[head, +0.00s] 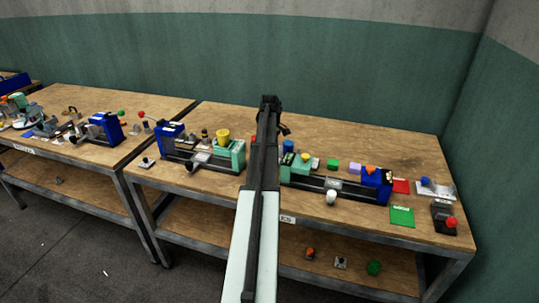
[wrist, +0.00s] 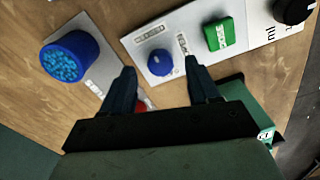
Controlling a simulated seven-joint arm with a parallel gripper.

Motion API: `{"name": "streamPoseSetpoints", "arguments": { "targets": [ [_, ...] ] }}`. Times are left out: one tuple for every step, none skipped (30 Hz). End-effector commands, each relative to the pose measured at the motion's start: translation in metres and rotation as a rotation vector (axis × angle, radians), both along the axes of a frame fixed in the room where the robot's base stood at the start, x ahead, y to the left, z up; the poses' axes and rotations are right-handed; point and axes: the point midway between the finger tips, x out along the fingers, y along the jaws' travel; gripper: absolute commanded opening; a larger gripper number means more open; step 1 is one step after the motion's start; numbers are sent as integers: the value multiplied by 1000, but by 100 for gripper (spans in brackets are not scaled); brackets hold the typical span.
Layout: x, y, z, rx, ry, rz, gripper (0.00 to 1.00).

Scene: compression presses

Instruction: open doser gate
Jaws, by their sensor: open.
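In the wrist view my gripper (wrist: 159,67) is open, with its two dark fingers apart above the bench. Beyond the fingertips is a white panel (wrist: 190,42) with a blue knob (wrist: 159,62) and a green block (wrist: 218,34). A red part (wrist: 147,103) shows low between the fingers, mostly hidden by the gripper. A blue cup of blue pellets (wrist: 69,57) stands to the left on a grey labelled plate (wrist: 99,82). I cannot tell which part is the doser gate. In the head view my arm covers the middle of the bench.
In the head view a press with a blue block (head: 376,184) stands right of my arm, and another with a yellow cup (head: 222,135) left of it.

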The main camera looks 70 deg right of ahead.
Motion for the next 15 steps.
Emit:
{"name": "streamPoseSetpoints", "arguments": {
  "targets": [
    [0, 1, -8, 1, 1, 0, 60],
    [0, 0, -11, 2, 0, 0, 60],
    [0, 0, -15, 1, 1, 0, 60],
    [0, 0, -17, 1, 1, 0, 60],
    [0, 0, -19, 1, 1, 0, 60],
    [0, 0, -22, 0, 0, 0, 60],
    [0, 0, -23, 0, 0, 0, 60],
    [0, 0, -25, 0, 0, 0, 60],
    [0, 0, -26, 0, 0, 0, 60],
    [0, 0, -27, 0, 0, 0, 60],
    [0, 0, -28, 0, 0, 0, 60],
    [0, 0, -28, 0, 0, 0, 60],
    [0, 0, -28, 0, 0, 0, 60],
    [0, 0, -28, 0, 0, 0, 60],
    [0, 0, -28, 0, 0, 0, 60]
  ]
}}
